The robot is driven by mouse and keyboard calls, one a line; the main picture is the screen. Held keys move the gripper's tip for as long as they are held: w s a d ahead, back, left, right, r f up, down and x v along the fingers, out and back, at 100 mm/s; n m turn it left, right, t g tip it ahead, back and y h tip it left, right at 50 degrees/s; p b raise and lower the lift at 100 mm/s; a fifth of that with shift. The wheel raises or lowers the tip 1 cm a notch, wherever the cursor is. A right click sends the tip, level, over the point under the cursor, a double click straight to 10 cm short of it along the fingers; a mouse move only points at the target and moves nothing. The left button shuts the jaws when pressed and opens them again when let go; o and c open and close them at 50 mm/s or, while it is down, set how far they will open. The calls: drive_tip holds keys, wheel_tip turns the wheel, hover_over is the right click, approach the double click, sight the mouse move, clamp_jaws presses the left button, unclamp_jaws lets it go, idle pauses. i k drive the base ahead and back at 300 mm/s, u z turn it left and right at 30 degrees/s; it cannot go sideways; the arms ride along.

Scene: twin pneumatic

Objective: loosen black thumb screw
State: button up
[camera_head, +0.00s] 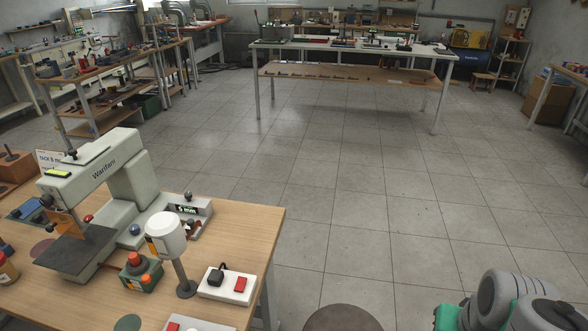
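A pale grey-green bench press (120,180) marked "Wanfani" stands on the wooden table at the left. Small black knobs show on it: one on top of its head (72,155) and one at the head's front left (46,201). Another dark knob (188,196) stands on a small grey unit with a display (189,212) behind the press. I cannot tell which of these is the black thumb screw; they are too small to show any thread. My gripper is not in view; only grey and green parts of my arm show at the lower right, far from the press.
A white cylinder on a post (166,235), a green box with a red button (140,272) and a white switch box (228,284) crowd the table's right part. A round stool (343,318) stands at the bottom. The tiled floor (350,200) is open; benches line the back.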

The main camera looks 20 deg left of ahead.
sight(189, 196)
drive_tip(key=z, duration=1.3)
drive_tip(key=i, duration=2.55)
drive_tip(key=u, duration=2.55)
drive_tip(key=i, duration=3.4)
drive_tip(key=u, duration=3.6)
drive_tip(key=i, duration=0.65)
